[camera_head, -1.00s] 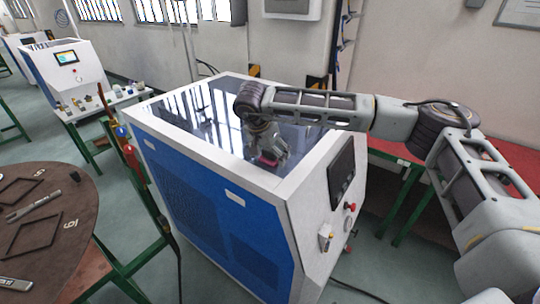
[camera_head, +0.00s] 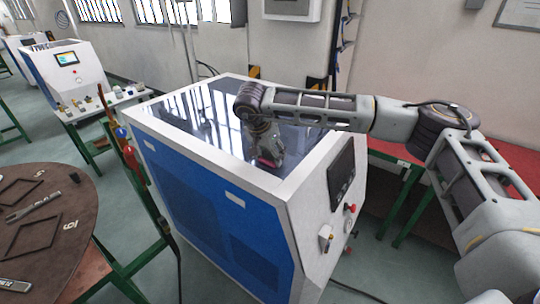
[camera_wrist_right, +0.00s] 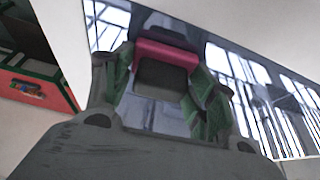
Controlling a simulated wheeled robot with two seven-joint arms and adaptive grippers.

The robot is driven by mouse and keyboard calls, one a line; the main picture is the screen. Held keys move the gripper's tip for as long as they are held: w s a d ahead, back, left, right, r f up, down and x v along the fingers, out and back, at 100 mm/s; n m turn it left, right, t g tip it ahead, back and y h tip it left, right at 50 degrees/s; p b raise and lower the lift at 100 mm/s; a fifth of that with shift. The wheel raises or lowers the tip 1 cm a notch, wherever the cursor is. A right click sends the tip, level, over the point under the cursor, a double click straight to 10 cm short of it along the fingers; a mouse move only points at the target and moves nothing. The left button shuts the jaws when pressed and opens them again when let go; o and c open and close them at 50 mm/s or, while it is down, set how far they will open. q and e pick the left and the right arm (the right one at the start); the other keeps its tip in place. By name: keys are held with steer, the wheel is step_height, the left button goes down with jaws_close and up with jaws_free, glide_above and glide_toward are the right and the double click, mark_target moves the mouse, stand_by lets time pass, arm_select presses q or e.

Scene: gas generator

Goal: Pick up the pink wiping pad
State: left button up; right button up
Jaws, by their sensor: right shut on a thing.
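The pink wiping pad (camera_wrist_right: 165,55) shows in the right wrist view between the fingertips of my right gripper (camera_wrist_right: 165,75). In the head view the pad is a small pink patch (camera_head: 266,162) low at the fingertips. My right gripper (camera_head: 268,154) points down at the glossy dark top of the blue and white generator cabinet (camera_head: 190,195) and is shut on the pad. Much of the pad is hidden by the fingers. I cannot tell whether it touches the top. My left gripper is not in view.
A round brown table (camera_head: 70,235) with dark frames and tools stands at the left. A red-topped green table (camera_head: 432,158) is behind my right arm. Small items sit on a white bench (camera_head: 125,98) at the back left. The cabinet's glossy top is otherwise clear.

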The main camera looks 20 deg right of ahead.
steer(key=shift+r+b, duration=1.1)
steer(key=shift+r, duration=3.9)
steer(key=o, duration=0.3)
steer(key=shift+c, duration=1)
steer(key=shift+f, duration=0.1)
steer(key=shift+s, duration=0.1)
